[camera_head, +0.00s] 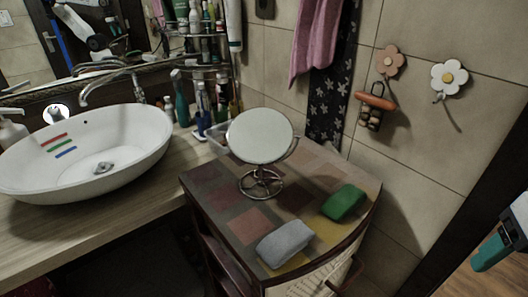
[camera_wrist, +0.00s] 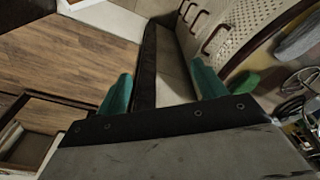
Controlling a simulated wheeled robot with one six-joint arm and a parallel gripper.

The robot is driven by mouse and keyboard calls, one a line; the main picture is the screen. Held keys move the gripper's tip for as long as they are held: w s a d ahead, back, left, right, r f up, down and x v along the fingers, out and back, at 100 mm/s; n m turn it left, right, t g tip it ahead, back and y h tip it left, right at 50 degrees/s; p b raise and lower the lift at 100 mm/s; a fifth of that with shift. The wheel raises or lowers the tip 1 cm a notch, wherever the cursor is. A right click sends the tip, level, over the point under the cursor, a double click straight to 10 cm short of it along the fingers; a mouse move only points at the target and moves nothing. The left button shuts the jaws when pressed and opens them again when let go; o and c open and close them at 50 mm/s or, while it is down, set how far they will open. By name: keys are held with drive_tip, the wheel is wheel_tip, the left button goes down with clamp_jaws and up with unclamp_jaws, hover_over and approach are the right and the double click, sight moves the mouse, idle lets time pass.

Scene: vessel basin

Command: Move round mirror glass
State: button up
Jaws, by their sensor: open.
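The round mirror glass (camera_head: 261,135) sits tilted on a chrome wire stand (camera_head: 261,184) on the patterned cabinet top (camera_head: 200,178). In the wrist view, chrome parts of the stand (camera_wrist: 304,84) show at the right edge, and the glass cannot be made out there. My gripper (camera_head: 490,254) is at the right edge of the head view, well to the right of the mirror and apart from it. In the wrist view its two green fingers (camera_wrist: 162,88) are spread wide with nothing between them.
A green block (camera_head: 344,202) and a grey block (camera_head: 285,243) lie on the cabinet top before the mirror. The white basin (camera_head: 85,150) is left, with bottles (camera_head: 205,100) behind. A tiled wall with flower hooks (camera_head: 449,78) rises behind. Wood floor (camera_wrist: 60,60) shows in the wrist view.

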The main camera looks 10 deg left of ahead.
drive_tip(key=shift+a, duration=0.2)
drive_tip(key=c, duration=0.8)
drive_tip(key=shift+a+f+n, duration=0.2)
drive_tip(key=shift+a+n, duration=0.2)
drive_tip(key=shift+a, duration=0.1)
drive_tip(key=c, duration=0.5)
drive_tip(key=a, duration=0.1)
drive_tip(key=w+a+n, duration=0.2)
drive_tip(key=a, duration=0.1)
drive_tip(key=shift+r+g, duration=0.25)
drive_tip(key=shift+g, duration=0.15)
clamp_jaws()
drive_tip(key=w+a+r+n+t, duration=0.1)
drive_tip(key=w+a+r+n, duration=0.15)
drive_tip(key=a, duration=0.45)
drive_tip(key=w+a+r+n, duration=0.1)
drive_tip(key=w+a+r, duration=0.15)
drive_tip(key=a, duration=0.45)
drive_tip(key=m+t, duration=0.4)
drive_tip(key=m, duration=0.1)
approach(258, 150)
drive_tip(key=shift+y, duration=0.4)
drive_tip(key=x, duration=0.7)
drive_tip(key=shift+d, duration=0.3)
